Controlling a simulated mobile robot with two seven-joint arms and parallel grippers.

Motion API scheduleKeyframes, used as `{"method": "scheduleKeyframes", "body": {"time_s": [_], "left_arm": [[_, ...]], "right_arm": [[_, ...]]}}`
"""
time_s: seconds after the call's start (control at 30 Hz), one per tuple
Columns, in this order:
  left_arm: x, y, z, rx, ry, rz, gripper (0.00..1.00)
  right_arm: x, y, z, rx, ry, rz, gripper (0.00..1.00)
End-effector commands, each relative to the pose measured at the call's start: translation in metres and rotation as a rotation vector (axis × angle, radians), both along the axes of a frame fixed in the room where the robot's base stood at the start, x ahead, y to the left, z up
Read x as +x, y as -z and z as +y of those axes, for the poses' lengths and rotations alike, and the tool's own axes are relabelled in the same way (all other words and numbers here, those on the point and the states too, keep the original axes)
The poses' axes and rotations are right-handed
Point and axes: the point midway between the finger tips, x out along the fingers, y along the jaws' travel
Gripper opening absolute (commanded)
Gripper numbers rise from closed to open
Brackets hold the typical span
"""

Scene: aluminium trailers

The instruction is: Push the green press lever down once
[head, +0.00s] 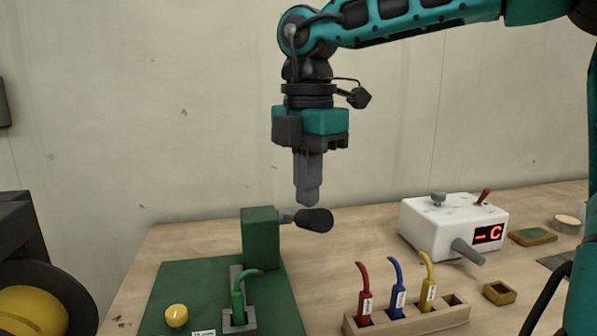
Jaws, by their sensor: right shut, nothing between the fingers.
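The green press stands at the back of a green base board (185,275) on the wooden bench. It has an upright green block (261,238) and a lever with a black grip (314,220) that sticks out to the right, roughly level. My right gripper (308,202) points straight down with its grey fingers shut and empty. Its tips are right above the black grip in the picture. I cannot tell whether they touch it. A green cable plug (238,302) stands in a socket in front of the block. My left gripper is out of view.
A wooden holder (408,322) with red, blue and yellow plugs stands right of the board. A white box (453,223) with a red display is further right. A yellow button (176,315) is on the board. A dark round thing with a yellow centre (33,309) is at lower left.

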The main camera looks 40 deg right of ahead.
Motion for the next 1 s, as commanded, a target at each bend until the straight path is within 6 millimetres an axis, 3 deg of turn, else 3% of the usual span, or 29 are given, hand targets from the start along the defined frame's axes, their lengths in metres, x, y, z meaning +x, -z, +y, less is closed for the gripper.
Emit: {"method": "scheduleKeyframes", "body": {"time_s": [1.0], "left_arm": [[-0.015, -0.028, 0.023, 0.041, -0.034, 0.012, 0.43]], "right_arm": [[-0.001, -0.075, 0.0, -0.001, 0.0, 0.002, 0.0]]}}
